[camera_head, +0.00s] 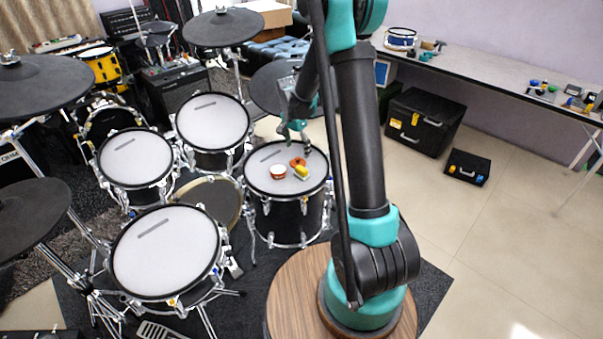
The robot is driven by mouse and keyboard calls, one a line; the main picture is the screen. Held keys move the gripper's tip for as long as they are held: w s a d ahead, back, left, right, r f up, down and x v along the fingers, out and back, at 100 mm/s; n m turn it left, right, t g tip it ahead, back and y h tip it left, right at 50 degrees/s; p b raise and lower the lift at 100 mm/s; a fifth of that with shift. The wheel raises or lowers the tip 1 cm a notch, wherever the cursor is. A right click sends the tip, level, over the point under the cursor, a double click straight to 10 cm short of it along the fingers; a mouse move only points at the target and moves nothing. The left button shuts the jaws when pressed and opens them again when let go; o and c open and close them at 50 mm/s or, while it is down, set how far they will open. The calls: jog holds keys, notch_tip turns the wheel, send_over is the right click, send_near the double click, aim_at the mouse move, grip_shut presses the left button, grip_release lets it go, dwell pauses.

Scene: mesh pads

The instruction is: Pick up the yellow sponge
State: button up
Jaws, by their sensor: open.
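The yellow sponge (301,171) is a small yellow block on the white mesh head of the right-hand drum (262,184). It lies close to an orange ring-shaped thing (297,161) and to the right of a small orange-and-white round thing (278,172). My gripper (296,143) is open and empty above the drum head, just above the orange thing and the sponge. The gap between my fingers and the sponge is hard to judge at this size.
Other drums (212,122) and black cymbal pads (223,28) stand to the left of the drum. A table (480,75) with small items runs along the right wall. Black cases (425,120) stand on the floor below it.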

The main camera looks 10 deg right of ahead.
aim_at(301, 168)
jog(key=f, duration=0.6)
jog(key=shift+w+d+f, duration=0.25)
jog(key=shift+d+f, duration=0.35)
jog(key=shift+f, duration=1.05)
jog(key=shift+d+f, duration=0.2)
jog(key=shift+f, duration=1.05)
jog(key=c, duration=1.3)
jog(key=shift+c, duration=0.2)
jog(key=shift+r, duration=0.15)
notch_tip(301, 168, up, 28)
